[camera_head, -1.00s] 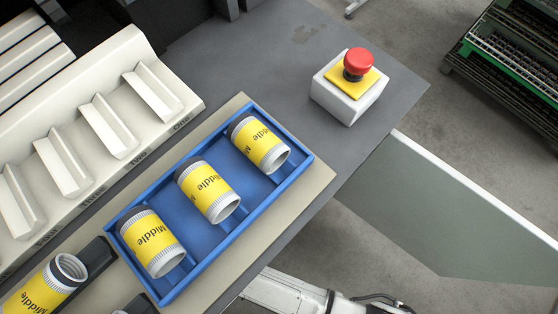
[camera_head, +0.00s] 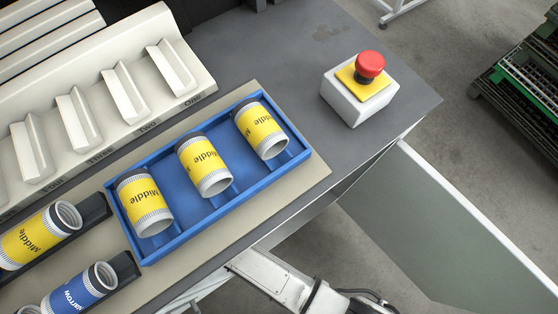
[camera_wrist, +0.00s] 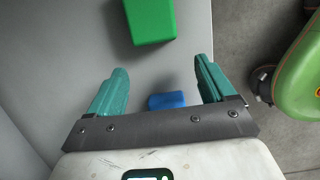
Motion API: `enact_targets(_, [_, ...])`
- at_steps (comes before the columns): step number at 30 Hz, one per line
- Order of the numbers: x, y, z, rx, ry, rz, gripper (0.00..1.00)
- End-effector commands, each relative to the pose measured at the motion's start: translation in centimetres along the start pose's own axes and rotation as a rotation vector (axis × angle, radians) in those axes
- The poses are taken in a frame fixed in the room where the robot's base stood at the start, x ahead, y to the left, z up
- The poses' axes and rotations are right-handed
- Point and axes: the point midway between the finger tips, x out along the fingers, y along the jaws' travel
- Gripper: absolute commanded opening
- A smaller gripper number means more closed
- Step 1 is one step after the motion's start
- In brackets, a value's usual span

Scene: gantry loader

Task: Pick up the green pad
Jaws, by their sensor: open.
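A green block-shaped thing (camera_wrist: 150,20), which may be the green pad, shows at the top of the wrist view on a grey surface, cut off by the frame edge. My gripper (camera_wrist: 160,67) is open, with teal fingers spread apart. The green thing lies beyond the fingertips, apart from them. A small blue thing (camera_wrist: 167,100) shows between the fingers, nearer the palm; I cannot tell how far below. No green pad shows on the bench in the head view.
In the head view, a blue tray (camera_head: 168,244) holds three yellow-labelled cylinders. A white rack (camera_head: 135,62) stands at left. A red emergency button (camera_head: 370,65) sits on a white box near the bench corner. The grey bench around that box is mostly clear.

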Motion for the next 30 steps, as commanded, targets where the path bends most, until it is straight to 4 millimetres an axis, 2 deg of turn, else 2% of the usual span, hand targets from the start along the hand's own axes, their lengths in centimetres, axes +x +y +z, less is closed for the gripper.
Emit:
enact_targets(5, [0.3,0.0,1.1,0.001,0.000,0.001,0.83])
enact_targets(15, [1.8,0.0,6.3,0.003,-0.001,0.000,0.83])
enact_targets(18, [2.7,0.0,6.2,-0.001,-0.001,0.000,0.83])
enact_targets(26, [2.9,0.0,6.2,-0.001,-0.001,0.001,0.83])
enact_targets(30, [2.9,0.0,6.2,-0.001,-0.001,0.001,0.72])
